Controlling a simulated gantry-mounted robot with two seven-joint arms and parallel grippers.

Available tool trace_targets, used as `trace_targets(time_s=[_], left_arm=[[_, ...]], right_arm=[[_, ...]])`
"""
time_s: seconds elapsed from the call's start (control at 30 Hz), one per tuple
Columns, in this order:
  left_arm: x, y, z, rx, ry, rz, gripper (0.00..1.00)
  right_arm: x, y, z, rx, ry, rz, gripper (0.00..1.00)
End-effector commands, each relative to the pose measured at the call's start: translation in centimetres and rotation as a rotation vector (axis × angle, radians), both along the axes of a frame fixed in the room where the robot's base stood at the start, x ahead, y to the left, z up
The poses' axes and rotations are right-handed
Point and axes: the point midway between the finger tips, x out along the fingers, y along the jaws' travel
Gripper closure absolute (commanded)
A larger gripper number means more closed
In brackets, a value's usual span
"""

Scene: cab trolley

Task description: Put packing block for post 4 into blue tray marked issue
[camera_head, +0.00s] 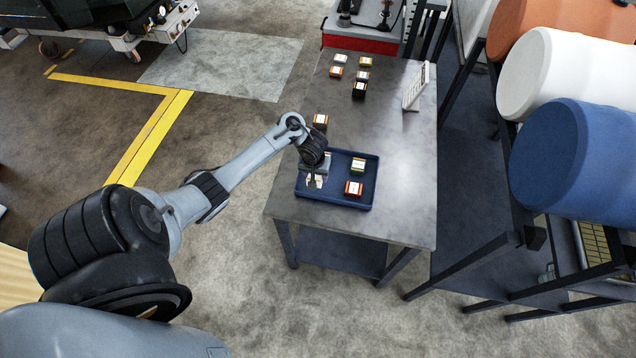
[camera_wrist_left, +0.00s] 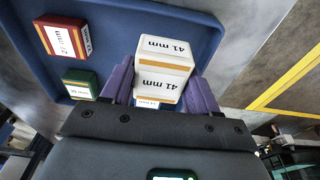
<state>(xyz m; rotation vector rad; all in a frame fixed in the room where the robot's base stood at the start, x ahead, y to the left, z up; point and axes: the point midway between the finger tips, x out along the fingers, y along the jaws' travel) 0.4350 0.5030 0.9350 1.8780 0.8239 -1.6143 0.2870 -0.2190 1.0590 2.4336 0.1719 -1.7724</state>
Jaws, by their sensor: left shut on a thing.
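The blue tray (camera_head: 335,204) stands at the near end of the metal table and also shows in the left wrist view (camera_wrist_left: 115,12). My left gripper (camera_wrist_left: 160,90) has its purple fingers shut on a white block with an orange band, marked 41 mm (camera_wrist_left: 165,60). In the head view this block (camera_head: 314,182) is at the left part of the tray; I cannot tell whether it touches the tray floor. A red block marked 27 mm (camera_wrist_left: 62,38) and a green block (camera_wrist_left: 80,82) lie in the tray, apart from the held block. My right gripper is not in view.
Several more blocks (camera_head: 359,90) stand at the far end. A white sign (camera_head: 416,87) stands at the table's right edge. Large drums (camera_head: 573,155) rest on a rack at right. The table's middle is mostly clear.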

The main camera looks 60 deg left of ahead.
Motion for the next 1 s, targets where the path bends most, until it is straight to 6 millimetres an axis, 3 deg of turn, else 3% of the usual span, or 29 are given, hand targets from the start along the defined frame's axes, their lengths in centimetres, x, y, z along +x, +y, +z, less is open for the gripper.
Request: trace_targets(time_s=[0.27,0.53,1.0], left_arm=[[1.2,0.6,-1.2,0.001,0.001,-0.001,0.79],[1.2,0.6,-4.4,0.001,0.001,0.0,0.79],[1.2,0.6,-5.0,0.0,0.0,0.0,0.79]], right_arm=[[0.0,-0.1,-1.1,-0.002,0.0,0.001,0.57],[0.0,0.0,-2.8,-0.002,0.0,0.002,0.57],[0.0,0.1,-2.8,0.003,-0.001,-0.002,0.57]])
